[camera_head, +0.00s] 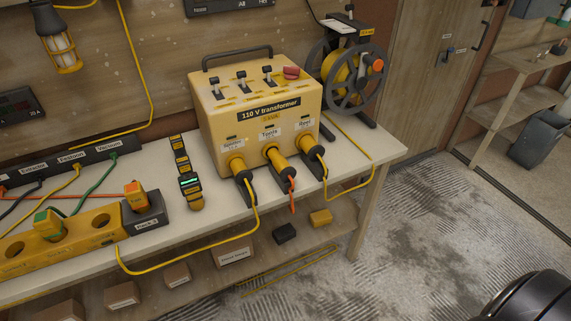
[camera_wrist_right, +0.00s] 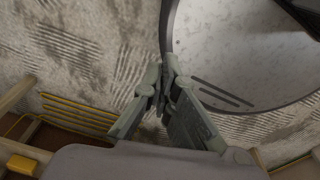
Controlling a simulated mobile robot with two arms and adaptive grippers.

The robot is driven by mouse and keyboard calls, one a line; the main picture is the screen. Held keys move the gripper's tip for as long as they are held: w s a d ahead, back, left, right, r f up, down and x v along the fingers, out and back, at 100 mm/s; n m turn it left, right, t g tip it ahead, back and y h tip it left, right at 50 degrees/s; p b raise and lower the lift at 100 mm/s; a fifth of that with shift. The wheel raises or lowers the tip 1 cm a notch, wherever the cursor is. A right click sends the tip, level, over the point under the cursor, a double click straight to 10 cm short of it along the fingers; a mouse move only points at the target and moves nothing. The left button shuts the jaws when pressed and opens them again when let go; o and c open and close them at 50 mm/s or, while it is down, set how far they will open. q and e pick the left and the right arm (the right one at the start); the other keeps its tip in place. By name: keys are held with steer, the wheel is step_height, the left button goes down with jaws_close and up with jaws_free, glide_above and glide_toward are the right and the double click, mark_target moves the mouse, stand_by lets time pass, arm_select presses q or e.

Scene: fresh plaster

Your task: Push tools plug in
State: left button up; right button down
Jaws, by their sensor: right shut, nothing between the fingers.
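The yellow 110 V transformer (camera_head: 258,98) stands on the bench in the head view. Three sockets line its front. The tools plug (camera_head: 279,164), yellow with an orange cable, is at the middle socket under the Tools label (camera_head: 269,134). It juts out at a downward slant; I cannot tell how deep it sits. A plug with a yellow cable is at the left socket (camera_head: 238,166), another at the Reel socket (camera_head: 311,152). My right gripper (camera_wrist_right: 165,88) is shut and empty in the right wrist view, over the floor, away from the transformer. My left gripper is not in view.
A cable reel (camera_head: 349,76) stands behind right of the transformer. A wrist-strap-like device (camera_head: 188,180) and a yellow socket strip (camera_head: 70,245) lie to the left. Yellow cables loop over the bench's front edge. A lower shelf (camera_head: 210,285) holds small boxes.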

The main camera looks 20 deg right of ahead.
steer(key=w+d+r+n+t+h+b, duration=0.1)
steer(key=w+d+r+n+t+b, duration=0.3)
steer(key=w, duration=0.6)
steer(key=w+d+r+n+t+h+p, duration=0.1)
steer(key=w+d+r+n, duration=0.2)
steer(key=w+d+n, duration=0.55)
steer(key=n+t+y+b, duration=0.3)
steer(key=n+t+b, duration=0.3)
steer(key=n+t, duration=1.1)
glide_toward(290, 175)
steer(key=w+r+n+g+p, duration=0.1)
steer(key=w+r+n+g, duration=0.1)
steer(key=w+r+n+g+p, duration=0.1)
steer(key=w+r+n+g, duration=0.1)
steer(key=g, duration=0.1)
steer(key=shift+w+a+r+p, duration=0.1)
steer(key=shift+w+r+p, duration=0.05)
steer(key=shift+w+p, duration=0.25)
steer(key=shift+w, duration=0.7)
